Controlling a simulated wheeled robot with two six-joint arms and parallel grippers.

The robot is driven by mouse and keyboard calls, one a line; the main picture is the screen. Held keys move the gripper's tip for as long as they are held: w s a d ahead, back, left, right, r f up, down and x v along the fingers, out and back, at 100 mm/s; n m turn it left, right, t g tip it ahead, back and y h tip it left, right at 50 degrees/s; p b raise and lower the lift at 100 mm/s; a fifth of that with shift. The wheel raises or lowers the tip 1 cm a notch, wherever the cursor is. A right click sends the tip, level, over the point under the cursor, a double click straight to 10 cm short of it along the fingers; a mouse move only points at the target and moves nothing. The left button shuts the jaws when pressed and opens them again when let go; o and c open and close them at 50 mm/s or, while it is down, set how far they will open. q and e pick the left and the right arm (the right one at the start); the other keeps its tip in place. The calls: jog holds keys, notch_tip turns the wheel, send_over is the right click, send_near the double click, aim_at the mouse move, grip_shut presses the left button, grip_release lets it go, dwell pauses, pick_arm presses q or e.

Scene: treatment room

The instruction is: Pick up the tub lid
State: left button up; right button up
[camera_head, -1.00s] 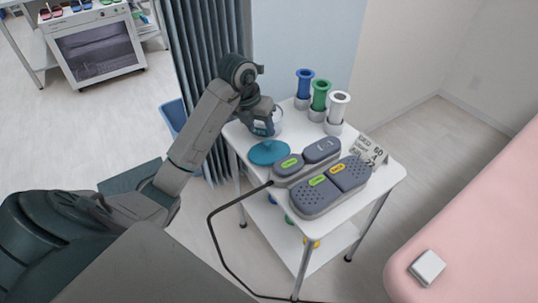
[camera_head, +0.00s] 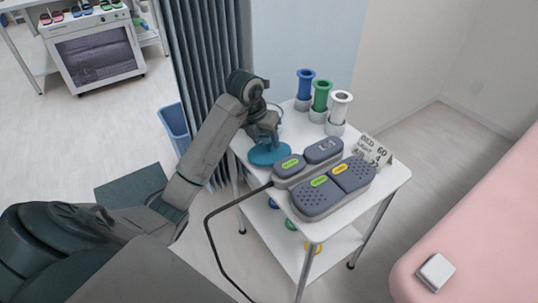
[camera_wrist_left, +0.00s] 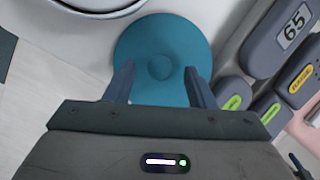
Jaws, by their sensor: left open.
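The tub lid (camera_head: 268,154) is a round teal disc with a small knob in its middle. It lies on the white cart top, left of the grey pedals. In the left wrist view the lid (camera_wrist_left: 160,45) is just beyond my fingertips, its knob roughly centred between them. My left gripper (camera_head: 268,143) is above the lid with its fingers pointing down. In the left wrist view the left gripper (camera_wrist_left: 160,75) is open and empty. I cannot tell whether the fingertips touch the lid. My right gripper is not in view.
Grey foot pedals (camera_head: 333,185) stand close right of the lid on the cart (camera_head: 376,195). Blue, green and white spools (camera_head: 321,95) stand at the back. A white tub rim (camera_wrist_left: 95,5) is beside the lid. A pink bed (camera_head: 480,230) is at the right.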

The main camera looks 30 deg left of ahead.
pick_arm(q)
jog(key=shift+w+f, duration=0.1)
jog(key=shift+f, duration=0.05)
grip_shut()
dwell(0.4)
